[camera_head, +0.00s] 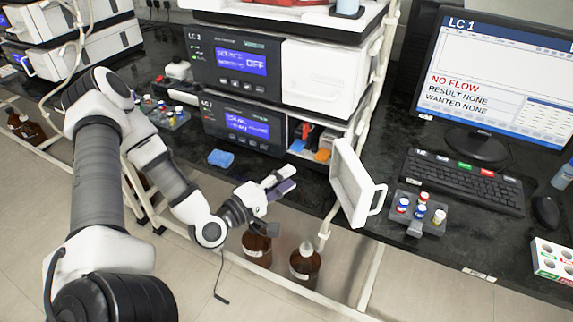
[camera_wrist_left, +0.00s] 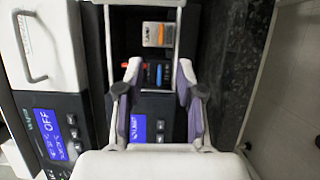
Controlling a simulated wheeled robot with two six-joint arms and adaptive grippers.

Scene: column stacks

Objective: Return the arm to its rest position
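My left arm comes in from the left in the head view. Its left gripper (camera_head: 283,181) hangs in front of the lower instrument, LC 1 (camera_head: 240,126), left of the open white door (camera_head: 356,185). In the wrist view the two fingers of the left gripper (camera_wrist_left: 158,76) stand apart with nothing held between them. Beyond them the open bay of LC 1 shows an orange-and-grey labelled block (camera_wrist_left: 158,34) and small red and blue parts. My right gripper is not in view.
The open door juts out beside the gripper. A vial rack (camera_head: 432,214) and keyboard (camera_head: 462,180) are on the right of the dark bench. A blue sponge-like block (camera_head: 221,158) and another vial rack (camera_head: 165,118) lie left. Brown bottles (camera_head: 305,264) stand below the bench.

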